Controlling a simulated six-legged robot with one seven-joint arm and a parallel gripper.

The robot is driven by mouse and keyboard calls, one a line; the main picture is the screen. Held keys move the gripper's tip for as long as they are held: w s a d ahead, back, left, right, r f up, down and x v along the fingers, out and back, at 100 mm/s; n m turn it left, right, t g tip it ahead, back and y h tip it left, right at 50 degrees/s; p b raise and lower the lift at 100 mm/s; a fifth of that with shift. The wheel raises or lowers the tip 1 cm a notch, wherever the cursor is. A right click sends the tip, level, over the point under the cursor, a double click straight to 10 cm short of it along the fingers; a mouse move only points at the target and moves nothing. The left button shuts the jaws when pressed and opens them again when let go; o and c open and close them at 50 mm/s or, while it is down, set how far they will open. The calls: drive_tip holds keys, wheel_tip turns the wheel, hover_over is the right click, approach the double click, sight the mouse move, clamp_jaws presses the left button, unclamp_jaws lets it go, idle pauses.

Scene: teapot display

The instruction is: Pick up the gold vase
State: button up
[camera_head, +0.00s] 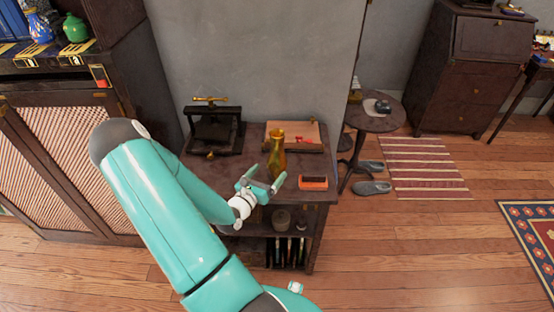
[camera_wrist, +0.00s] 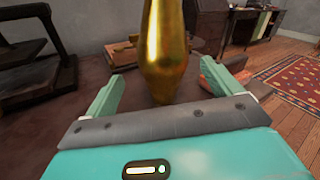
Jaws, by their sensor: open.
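The gold vase (camera_head: 277,150) stands upright on top of a small dark wooden table (camera_head: 312,190). In the wrist view the vase (camera_wrist: 165,50) rises just ahead of my gripper, near the middle, with its top cut off by the frame. My gripper (camera_head: 262,184) is at the table's front side, close to the vase. Its two teal fingers (camera_wrist: 167,88) are spread apart, one to each side of the vase in the picture. I cannot tell whether the vase's base is between the fingertips or just beyond them. Nothing is held.
A black press (camera_head: 215,130) stands left on the table. A wooden board (camera_head: 300,137) lies behind the vase, and an orange-red box (camera_head: 313,183) lies to its right. A grey wall (camera_head: 255,60) is behind. A round side table (camera_head: 375,115) stands to the right.

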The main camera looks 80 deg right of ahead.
sight(277, 164)
drive_tip(key=shift+s+x, duration=0.2)
drive_tip(key=shift+x, duration=2.55)
drive_tip(key=shift+a+r, duration=0.1)
drive_tip(key=c, duration=1.4)
